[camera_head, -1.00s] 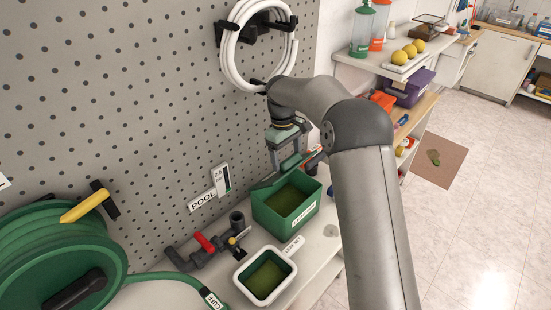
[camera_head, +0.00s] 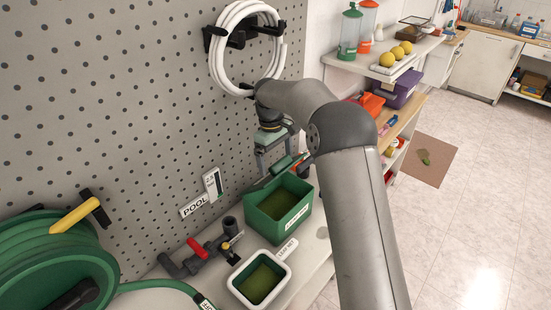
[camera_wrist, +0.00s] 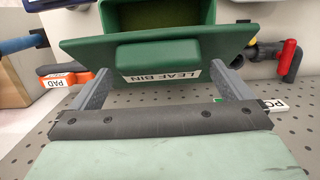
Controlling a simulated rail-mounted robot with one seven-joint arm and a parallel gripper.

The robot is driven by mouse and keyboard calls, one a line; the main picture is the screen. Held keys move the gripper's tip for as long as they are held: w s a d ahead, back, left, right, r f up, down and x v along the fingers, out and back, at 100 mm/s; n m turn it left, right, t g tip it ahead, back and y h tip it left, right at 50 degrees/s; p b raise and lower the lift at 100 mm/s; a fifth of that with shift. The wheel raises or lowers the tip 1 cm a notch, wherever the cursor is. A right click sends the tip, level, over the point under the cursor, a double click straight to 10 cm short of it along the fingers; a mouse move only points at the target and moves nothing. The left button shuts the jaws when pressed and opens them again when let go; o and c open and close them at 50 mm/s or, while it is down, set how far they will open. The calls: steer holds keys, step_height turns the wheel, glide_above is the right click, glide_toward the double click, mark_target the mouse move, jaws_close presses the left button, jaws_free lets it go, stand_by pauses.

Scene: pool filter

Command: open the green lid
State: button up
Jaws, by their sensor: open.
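The green bin (camera_head: 292,222) stands on the white shelf by the pegboard, its top uncovered and a dull green inside showing. Its green lid (camera_head: 283,166) is raised at the bin's back edge, on the pegboard side, and partly hidden by my arm. In the wrist view the lid (camera_wrist: 88,52) has a thick green handle (camera_wrist: 158,54) and a "LEAF BIN" label. My gripper (camera_head: 277,158) is open by the lid. In the wrist view its fingers (camera_wrist: 170,68) are apart, on either side of the handle; I cannot tell whether they touch the lid.
A white leaf-net tray (camera_head: 240,286), pipes with a red valve handle (camera_head: 196,248) and a green hose reel (camera_head: 45,265) stand left of the bin. A white hose coil (camera_head: 216,62) hangs above. A shelf with yellow balls (camera_head: 387,60) is to the right.

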step_height(320, 180, up, 12)
steer(key=a, duration=0.1)
steer(key=shift+w+f+b, duration=0.2)
steer(key=shift+w+b, duration=0.1)
steer(key=shift+w, duration=0.15)
steer(key=shift+c, duration=0.3)
